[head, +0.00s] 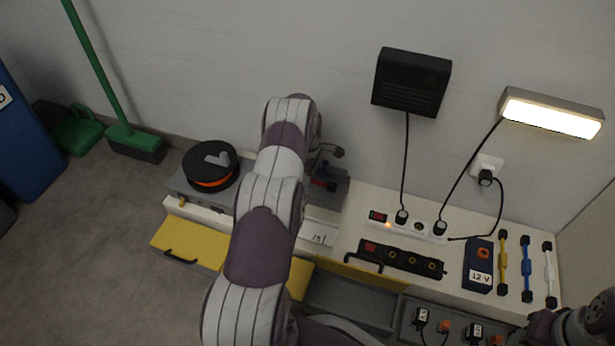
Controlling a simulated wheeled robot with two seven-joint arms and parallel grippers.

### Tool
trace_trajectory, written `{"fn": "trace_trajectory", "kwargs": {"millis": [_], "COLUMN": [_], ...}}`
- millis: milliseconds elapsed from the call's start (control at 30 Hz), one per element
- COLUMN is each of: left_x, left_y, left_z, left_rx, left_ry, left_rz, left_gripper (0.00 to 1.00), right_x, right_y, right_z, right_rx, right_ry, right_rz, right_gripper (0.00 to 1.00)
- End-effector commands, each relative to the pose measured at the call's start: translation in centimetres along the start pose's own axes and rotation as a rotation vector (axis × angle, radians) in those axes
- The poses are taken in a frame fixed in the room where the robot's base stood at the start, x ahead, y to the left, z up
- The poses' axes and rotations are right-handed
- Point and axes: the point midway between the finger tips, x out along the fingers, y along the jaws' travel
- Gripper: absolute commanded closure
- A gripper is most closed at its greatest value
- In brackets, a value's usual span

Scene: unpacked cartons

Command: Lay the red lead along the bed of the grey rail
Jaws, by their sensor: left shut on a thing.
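My left arm reaches up through the middle of the head view, and its gripper (325,170) is small and partly hidden behind my own wrist. It is shut on a short red thing with dark ends, which looks like the red lead (331,185), over the right end of a grey platform (339,198). Whether the lead touches the platform is unclear. I cannot clearly make out the grey rail; this platform may be part of it, and my arm covers its middle. My right arm shows at the lower right corner; its jaws cannot be made out.
A black and orange reel (211,166) stands on the platform's left. Yellow (503,262), blue (526,266) and white (549,272) leads lie at the right, beside a 12 V box (479,266). A power strip (412,229) and black socket bar (401,257) occupy the bench middle.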

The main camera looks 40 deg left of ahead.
Motion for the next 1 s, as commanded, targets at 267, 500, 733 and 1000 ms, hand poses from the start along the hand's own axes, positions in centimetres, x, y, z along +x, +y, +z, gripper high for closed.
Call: {"fn": "trace_trajectory", "kwargs": {"millis": [267,500,733,1000], "left_x": [0.6,0.6,-3.8,-10.5], "left_y": [0.0,0.0,0.0,0.0], "left_z": [0.0,0.0,0.0,0.0], "left_rx": [0.0,0.0,0.0,0.0], "left_ry": [0.0,0.0,0.0,0.0], "left_rz": [-0.001,-0.001,0.002,0.0], "left_gripper": [0.52,0.52,0.52,0.52], "right_x": [0.3,0.3,-2.8,-7.1], "right_y": [0.0,0.0,0.0,0.0], "right_z": [0.1,0.1,-0.3,-0.8], "right_rx": [0.0,0.0,0.0,0.0], "right_ry": [0.0,-0.001,-0.001,0.0], "right_rz": [0.0,0.0,0.0,0.0], "right_gripper": [0.53,0.53,0.53,0.53]}}
